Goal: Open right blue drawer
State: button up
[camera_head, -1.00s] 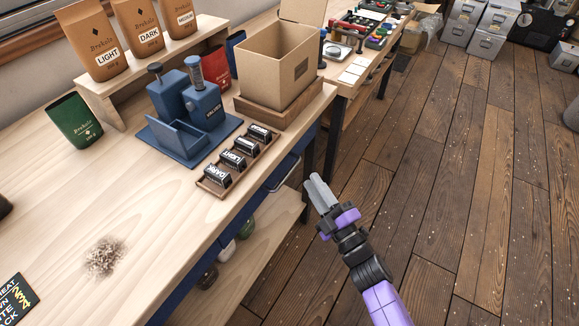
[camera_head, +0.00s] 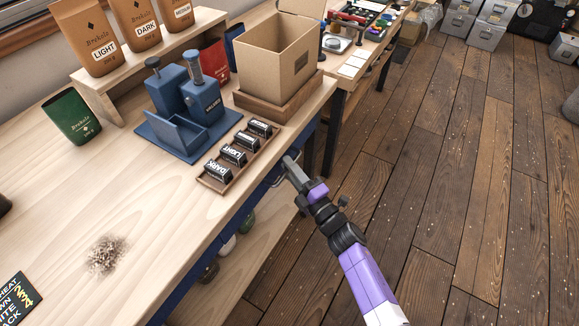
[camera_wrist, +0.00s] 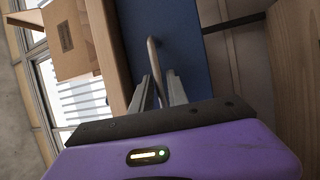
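The right blue drawer (camera_wrist: 184,42) fills the upper middle of the wrist view, with its grey bar handle (camera_wrist: 152,52) on it. In the head view only a narrow strip of blue front shows below the table edge, with part of the handle beside my fingers. My gripper (camera_wrist: 159,85) is at the handle, which lies between its two fingers in the wrist view. The fingers are apart, with a gap visible on either side of the bar. In the head view my gripper (camera_head: 290,166) is at the table's front edge. The drawer looks shut.
The wooden table (camera_head: 160,222) stands left of my arm. A tray of labelled tins (camera_head: 214,185), a blue press (camera_head: 203,102) and an open cardboard box (camera_head: 277,55) stand on it. The wooden floor at right (camera_head: 470,170) is clear.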

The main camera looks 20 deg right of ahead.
grip_shut()
dwell(1.5)
